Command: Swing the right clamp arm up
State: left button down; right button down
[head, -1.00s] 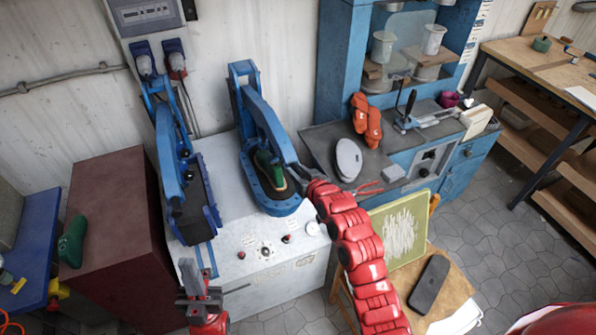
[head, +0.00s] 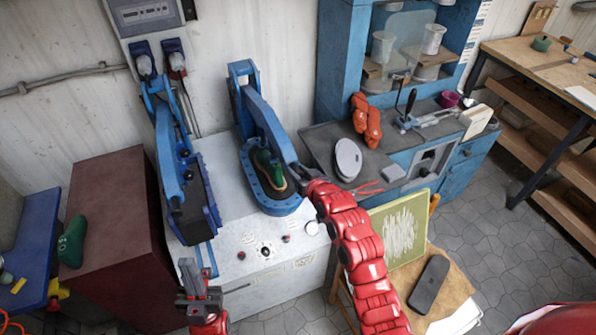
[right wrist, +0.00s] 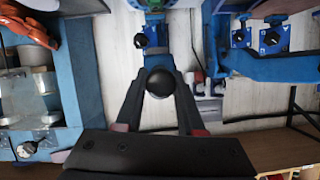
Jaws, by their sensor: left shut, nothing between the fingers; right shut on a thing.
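The right clamp arm (head: 265,121) is a blue bar that slopes down from its blue upright frame, over a boat-shaped blue tray (head: 277,208) with a green shoe last (head: 266,163) in it. My right gripper (head: 298,172) is at the low front end of the arm. In the right wrist view my right gripper (right wrist: 158,95) is shut on a round black knob (right wrist: 160,83). The left clamp arm (head: 167,155) stands steeply over its own blue tray. My left gripper (head: 198,287) is shut and empty, in front of the white machine cabinet (head: 225,265).
A blue press bench (head: 340,135) stands on the right with an orange object (head: 366,120) and a grey sole (head: 348,159) on it. A dark red cabinet (head: 117,225) is at the left. A chair with a yellow-green panel (head: 399,230) is close to my right arm.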

jog(key=shift+r, duration=0.15)
jog(key=shift+w+r, duration=0.15)
jog(key=shift+r, duration=0.2)
jog(key=w+a+r+g+h+b, duration=0.1)
jog(key=w+r+b, duration=0.3)
jog(key=r, duration=0.8)
jog(key=w+a+r+g+b, duration=0.2)
jog(key=w+r+g+b, duration=0.2)
jog(key=r, duration=0.9)
jog(key=shift+w+h, duration=0.4)
jog(key=shift+w, duration=0.05)
